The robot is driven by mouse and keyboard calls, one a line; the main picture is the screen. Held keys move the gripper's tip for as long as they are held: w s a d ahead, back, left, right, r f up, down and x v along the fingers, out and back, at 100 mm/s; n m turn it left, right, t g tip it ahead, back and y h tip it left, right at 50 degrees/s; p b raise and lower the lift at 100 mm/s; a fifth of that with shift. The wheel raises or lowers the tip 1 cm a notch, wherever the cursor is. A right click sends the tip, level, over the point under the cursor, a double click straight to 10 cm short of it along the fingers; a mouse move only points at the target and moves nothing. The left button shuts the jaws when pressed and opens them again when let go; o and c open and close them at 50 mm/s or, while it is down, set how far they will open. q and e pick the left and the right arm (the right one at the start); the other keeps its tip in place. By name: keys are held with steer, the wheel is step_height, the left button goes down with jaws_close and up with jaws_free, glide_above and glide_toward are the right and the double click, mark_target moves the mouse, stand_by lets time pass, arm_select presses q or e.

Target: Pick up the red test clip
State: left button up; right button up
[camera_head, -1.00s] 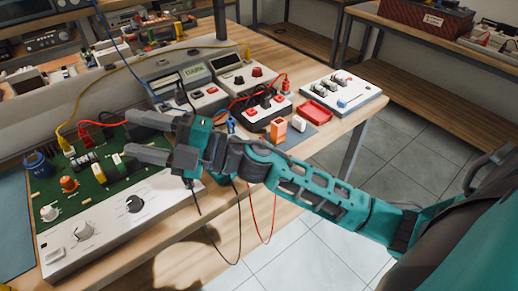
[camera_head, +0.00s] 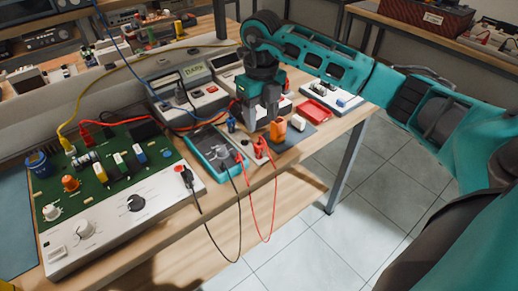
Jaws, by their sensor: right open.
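A red test clip (camera_head: 261,149) with a red lead looping over the table's front edge is near the teal-edged meter. Another red clip (camera_head: 84,132) with a red wire is on the green circuit board (camera_head: 105,160) at the left. My right gripper (camera_head: 261,126) points down, open and empty, its fingertips a little above and behind the front red clip, beside the orange block (camera_head: 277,131). I cannot tell whether the fingers touch anything. My left gripper is not in view.
The teal-edged meter (camera_head: 193,145) lies left of the front clip. A black clip (camera_head: 186,177) with a black lead sits on the white panel (camera_head: 110,225). A white block (camera_head: 299,123) and a red tray (camera_head: 314,112) are to the right. Bench instruments stand behind.

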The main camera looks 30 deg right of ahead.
mark_target(259, 144)
step_height(259, 144, down, 5)
steer(key=shift+a+f, duration=0.1)
steer(key=shift+w+f, duration=0.2)
steer(key=shift+f, duration=1.15)
steer(key=shift+w+f, duration=0.15)
steer(key=shift+f, duration=1.15)
steer(key=shift+c, duration=0.4)
steer(key=c, duration=0.8)
steer(key=shift+r, duration=0.15)
